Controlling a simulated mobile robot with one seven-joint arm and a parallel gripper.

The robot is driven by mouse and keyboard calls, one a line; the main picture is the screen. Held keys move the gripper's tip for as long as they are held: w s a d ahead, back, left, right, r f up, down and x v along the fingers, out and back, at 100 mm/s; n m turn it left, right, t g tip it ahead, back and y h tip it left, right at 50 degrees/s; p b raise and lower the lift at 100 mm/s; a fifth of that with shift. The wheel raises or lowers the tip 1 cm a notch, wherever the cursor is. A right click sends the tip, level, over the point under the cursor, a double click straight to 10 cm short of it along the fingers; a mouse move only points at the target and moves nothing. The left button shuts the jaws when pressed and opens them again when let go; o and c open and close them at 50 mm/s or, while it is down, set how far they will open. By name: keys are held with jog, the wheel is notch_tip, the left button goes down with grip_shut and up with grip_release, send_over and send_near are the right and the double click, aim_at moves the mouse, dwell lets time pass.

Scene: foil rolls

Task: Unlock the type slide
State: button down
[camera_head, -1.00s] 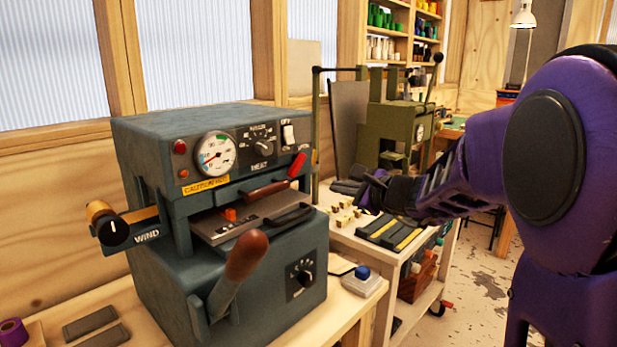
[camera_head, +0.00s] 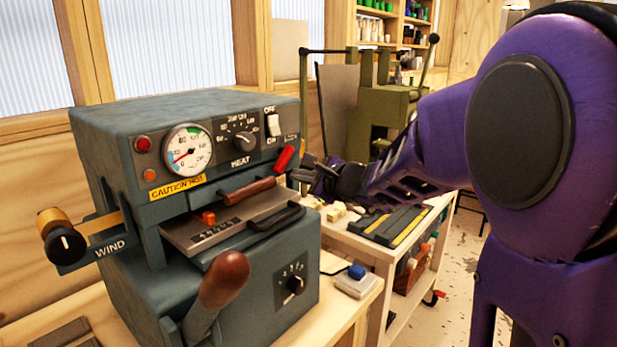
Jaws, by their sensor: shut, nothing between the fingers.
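The teal-grey foil machine (camera_head: 125,130) stands at the left on a wooden bench. Its type slide (camera_head: 228,227) is a grey plate with raised characters in the slot at the front, with a black handle (camera_head: 275,219) at its right. A small orange-red block (camera_head: 208,217) sits on the slide. A red lever (camera_head: 285,158) sticks up at the machine's right front edge. My gripper (camera_head: 302,171) is dark and shut, with its tips just right of the red lever. I cannot tell whether they touch it. It holds nothing.
A brown-handled lever (camera_head: 224,280) juts forward in front of the slide, and a wind knob (camera_head: 62,240) sticks out left. A white cart (camera_head: 365,255) with dark trays stands at the right. An olive press (camera_head: 385,110) stands behind. A blue-button box (camera_head: 355,280) sits on the bench.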

aim_at(283, 167)
jog(key=shift+s+a+r, duration=0.2)
jog(key=shift+s+r, duration=0.25)
jog(key=shift+r, duration=0.1)
jog(key=shift+s+a+r+p, duration=0.25)
jog(key=shift+s+p, duration=0.05)
jog(key=shift+p, duration=0.05)
jog(key=shift+s+a+r+m+g+p, duration=0.15)
jog(key=shift+m+p, duration=0.3)
jog(key=shift+p, duration=0.25)
jog(key=shift+s+a+r+m+g+p, duration=0.15)
jog(key=shift+m+p, duration=0.3)
jog(key=shift+p, duration=0.25)
jog(key=m+p, duration=0.1)
jog(key=p, duration=0.1)
jog(key=m+g+y+p, duration=0.1)
jog(key=shift+s+a+r+p, duration=0.1)
jog(key=shift+a+r+p, duration=0.05)
jog(key=shift+r+p, duration=0.2)
jog(key=shift+s+a+m+g+y+p, duration=0.2)
jog(key=shift+m+g+y+p, duration=0.25)
jog(key=shift+m+p, duration=0.55)
jog(key=shift+a, duration=0.1)
jog(key=shift+r, duration=0.1)
